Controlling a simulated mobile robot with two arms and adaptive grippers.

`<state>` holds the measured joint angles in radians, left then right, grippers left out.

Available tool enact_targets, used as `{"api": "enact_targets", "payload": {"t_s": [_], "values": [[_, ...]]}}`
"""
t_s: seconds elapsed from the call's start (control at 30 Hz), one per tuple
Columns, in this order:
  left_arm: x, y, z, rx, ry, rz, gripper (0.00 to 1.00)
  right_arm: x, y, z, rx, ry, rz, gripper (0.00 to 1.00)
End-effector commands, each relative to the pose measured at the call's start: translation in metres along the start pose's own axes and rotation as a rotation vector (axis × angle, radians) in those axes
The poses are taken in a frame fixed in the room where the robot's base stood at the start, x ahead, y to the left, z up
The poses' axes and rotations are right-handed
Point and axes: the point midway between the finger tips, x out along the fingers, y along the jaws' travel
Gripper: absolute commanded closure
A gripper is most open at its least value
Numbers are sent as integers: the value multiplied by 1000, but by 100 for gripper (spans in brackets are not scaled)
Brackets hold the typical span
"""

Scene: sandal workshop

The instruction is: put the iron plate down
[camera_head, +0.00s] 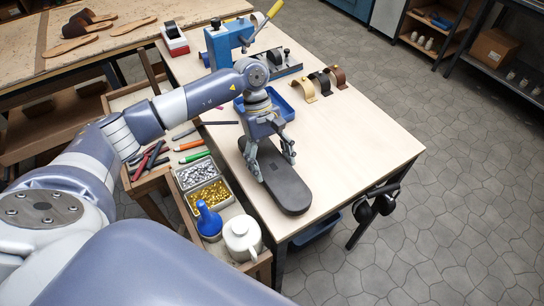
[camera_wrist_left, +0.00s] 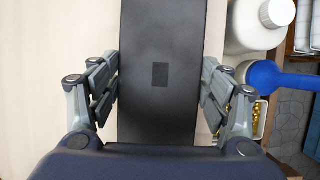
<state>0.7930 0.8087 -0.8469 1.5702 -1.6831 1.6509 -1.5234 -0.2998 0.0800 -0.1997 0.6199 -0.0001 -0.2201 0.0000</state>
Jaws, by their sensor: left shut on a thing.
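The iron plate (camera_head: 283,187) is a long, dark, sole-shaped plate at the near end of the pale workbench. My left gripper (camera_head: 270,166) points down over it, with one finger on each long side. In the left wrist view the plate (camera_wrist_left: 160,40) runs between the two fingers (camera_wrist_left: 160,95), with a small dark square on its face. The gripper is shut on the plate. The plate lies flat, at or just above the bench top; I cannot tell if it touches. My right gripper is not in view.
A blue tray (camera_head: 268,103), sandal straps (camera_head: 320,84) and a blue press (camera_head: 228,45) stand farther back. The bench's right side (camera_head: 365,150) is clear.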

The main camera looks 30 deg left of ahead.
Motion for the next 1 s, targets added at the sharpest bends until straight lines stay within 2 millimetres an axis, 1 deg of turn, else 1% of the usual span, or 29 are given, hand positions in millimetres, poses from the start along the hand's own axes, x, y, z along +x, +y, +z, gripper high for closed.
{"api": "enact_targets", "payload": {"t_s": [0.03, 0.17, 0.27, 0.57, 0.6, 0.63, 0.67, 1.0], "values": [[-2, 2, 2, 2, -3, 6, 95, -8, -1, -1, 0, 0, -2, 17], [10, 2, -4, 2, -3, 8, 95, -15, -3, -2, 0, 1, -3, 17], [14, 3, -6, 3, -1, 10, 95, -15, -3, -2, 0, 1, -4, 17], [16, 3, -7, 4, -1, 10, 95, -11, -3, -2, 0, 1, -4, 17], [20, 0, -8, 0, 1, 0, 22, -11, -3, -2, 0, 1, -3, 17], [20, 0, -8, 0, 1, 0, 15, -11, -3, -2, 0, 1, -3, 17], [20, 0, -8, 0, 1, 0, 9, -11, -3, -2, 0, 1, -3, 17], [20, 0, -8, -1, 1, 0, 9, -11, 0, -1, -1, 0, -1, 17]]}}
